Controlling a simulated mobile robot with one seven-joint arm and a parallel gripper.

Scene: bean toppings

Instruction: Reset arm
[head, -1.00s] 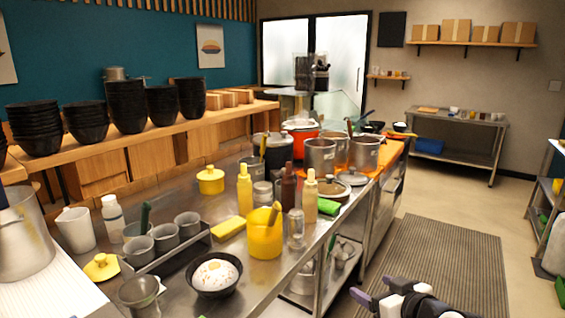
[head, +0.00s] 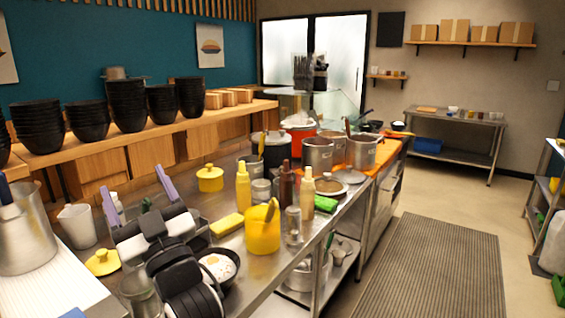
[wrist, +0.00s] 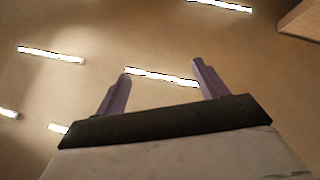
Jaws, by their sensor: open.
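My gripper (head: 139,201) is in the lower left of the head view, above the metal counter (head: 205,205). Its two purple fingers point up and are spread apart, with nothing between them. The wrist view shows the same open fingers (wrist: 160,88) against the ceiling. A black bowl (head: 232,279) with white and yellow food sits on the counter, partly hidden by my arm. The metal cups and their rack are mostly hidden behind my gripper.
A large metal pot (head: 25,235) is at the left. Stacked black bowls (head: 127,105) line the wooden shelf.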

